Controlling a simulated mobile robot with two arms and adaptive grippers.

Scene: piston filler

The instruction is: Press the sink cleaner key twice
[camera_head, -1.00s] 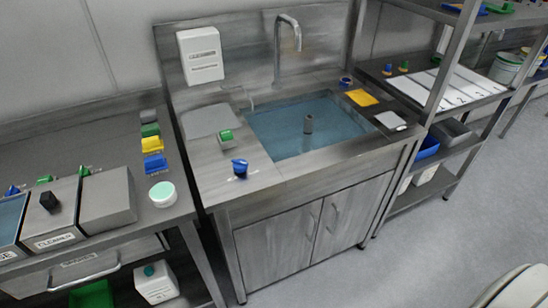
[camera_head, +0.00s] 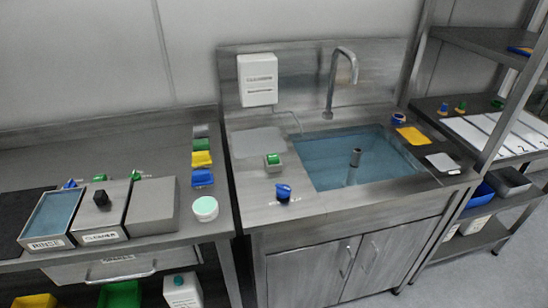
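A white wall box (camera_head: 257,80) with a dark printed label that seems to read cleaner hangs on the splashback behind the sink. A small green key (camera_head: 272,159) on a pale block sits on the steel counter left of the sink basin (camera_head: 330,160). A blue knob (camera_head: 283,190) is in front of it, near the counter's front edge. I cannot tell for sure which of these is the sink cleaner key. Neither of my grippers shows in the view.
The left bench (camera_head: 60,150) holds bins labelled rinse (camera_head: 50,220) and cleaner (camera_head: 100,210), coloured blocks and a round mint-lidded tub (camera_head: 205,208). A curved tap (camera_head: 345,70) rises behind the basin. A shelf rack (camera_head: 490,160) stands at the right.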

